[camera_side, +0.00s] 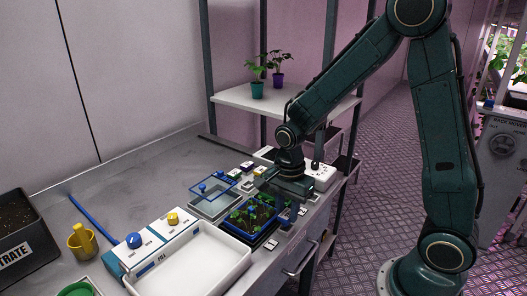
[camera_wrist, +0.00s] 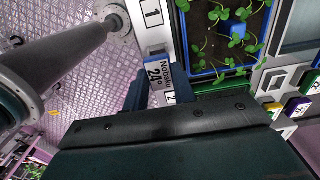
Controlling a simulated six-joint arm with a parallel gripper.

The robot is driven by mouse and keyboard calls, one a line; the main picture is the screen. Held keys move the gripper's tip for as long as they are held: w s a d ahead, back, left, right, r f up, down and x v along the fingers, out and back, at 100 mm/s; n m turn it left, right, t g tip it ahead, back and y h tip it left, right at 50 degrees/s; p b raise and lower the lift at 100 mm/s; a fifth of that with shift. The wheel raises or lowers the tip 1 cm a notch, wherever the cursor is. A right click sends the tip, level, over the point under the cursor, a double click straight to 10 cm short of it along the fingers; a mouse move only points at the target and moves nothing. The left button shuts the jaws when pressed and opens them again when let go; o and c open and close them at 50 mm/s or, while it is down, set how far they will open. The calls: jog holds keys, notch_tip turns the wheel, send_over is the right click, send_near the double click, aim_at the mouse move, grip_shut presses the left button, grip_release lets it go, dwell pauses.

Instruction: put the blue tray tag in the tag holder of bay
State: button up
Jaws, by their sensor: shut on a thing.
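In the side view my gripper (camera_side: 284,206) is low at the bench's front edge, beside the blue seedling tray (camera_side: 262,238).
Small coloured tags in white holders (camera_wrist: 298,107) stand beyond the tray.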

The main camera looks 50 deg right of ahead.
jog(key=shift+f, duration=1.1)
jog(key=o, duration=1)
jog(key=shift+r, duration=0.1)
notch_tip(320, 180, up, 12)
dwell(0.4)
